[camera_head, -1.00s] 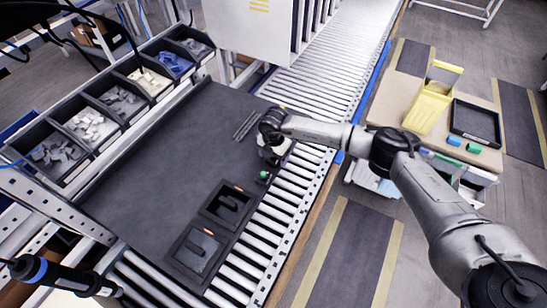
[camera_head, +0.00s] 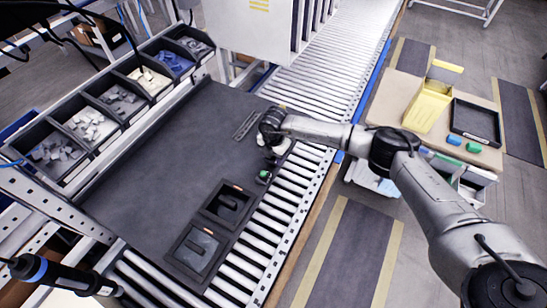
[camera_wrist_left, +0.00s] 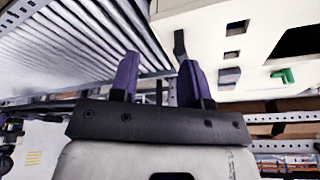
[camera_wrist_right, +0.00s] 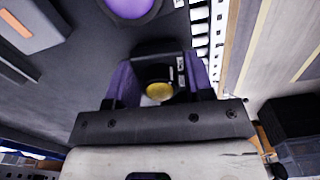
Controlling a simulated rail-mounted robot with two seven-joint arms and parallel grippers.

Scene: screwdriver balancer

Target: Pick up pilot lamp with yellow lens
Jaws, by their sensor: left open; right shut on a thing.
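The pilot lamp shows in the right wrist view as a dark body with a round yellow lens (camera_wrist_right: 158,91). It sits between the purple fingers of my right gripper (camera_wrist_right: 157,72), which is shut on it. In the head view my right gripper (camera_head: 268,158) is at the right edge of the dark work mat (camera_head: 150,160), beside the roller conveyor. The lamp cannot be made out there. My left gripper (camera_wrist_left: 158,75) is open and empty in the left wrist view, with a pale machine panel (camera_wrist_left: 225,40) beyond it. It does not show in the head view.
A small green-topped part (camera_head: 264,175) lies close to my right gripper. Two dark trays, one nearer the gripper (camera_head: 240,190) and one lower (camera_head: 205,270), stand at the mat's edge. Parts bins (camera_head: 120,98) line the left side. A screwdriver (camera_head: 60,275) hangs lower left. The mat's middle is clear.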

